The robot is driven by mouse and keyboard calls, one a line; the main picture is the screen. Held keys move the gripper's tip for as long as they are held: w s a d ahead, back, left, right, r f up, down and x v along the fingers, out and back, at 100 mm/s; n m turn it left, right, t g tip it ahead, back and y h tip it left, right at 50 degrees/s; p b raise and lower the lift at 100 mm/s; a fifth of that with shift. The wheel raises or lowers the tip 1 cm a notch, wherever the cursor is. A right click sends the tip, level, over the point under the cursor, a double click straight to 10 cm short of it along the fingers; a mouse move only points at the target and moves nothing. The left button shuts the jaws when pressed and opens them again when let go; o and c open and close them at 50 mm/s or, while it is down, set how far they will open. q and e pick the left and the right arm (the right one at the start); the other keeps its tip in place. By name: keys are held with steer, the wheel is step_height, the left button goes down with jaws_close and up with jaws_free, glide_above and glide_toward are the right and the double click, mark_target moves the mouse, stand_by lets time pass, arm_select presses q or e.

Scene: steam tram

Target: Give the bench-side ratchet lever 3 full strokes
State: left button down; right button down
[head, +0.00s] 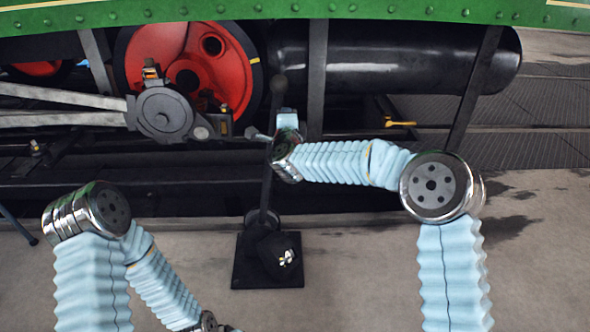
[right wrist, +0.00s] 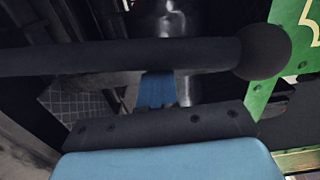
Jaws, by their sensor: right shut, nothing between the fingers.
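The bench-side ratchet lever (head: 266,195) is a thin dark bar rising from a black base plate (head: 246,272) on the floor. It stands almost upright, leaning slightly right, with a round dark knob (head: 279,86) on top. My right gripper (head: 287,118) is at the lever's upper part, just below the knob, and partly covers the bar. In the right wrist view, the bar (right wrist: 120,57) crosses close in front of the gripper, with the knob (right wrist: 262,52) at right. The right gripper is shut with nothing held; contact with the bar is unclear.
Behind the lever stands the tram, with a red wheel (head: 135,60), connecting rods (head: 60,118) and a black cylindrical tank (head: 400,58) under a green riveted edge (head: 400,12). A small yellow handle (head: 400,124) sits at right. The paved floor (head: 350,260) around the base is clear.

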steer(key=a+r+p, duration=0.1)
steer(key=a+p, duration=0.1)
steer(key=a, duration=0.5)
steer(key=shift+a, duration=0.25)
steer(key=a+p, duration=0.2)
steer(key=a, duration=0.5)
steer(key=shift+a, duration=0.25)
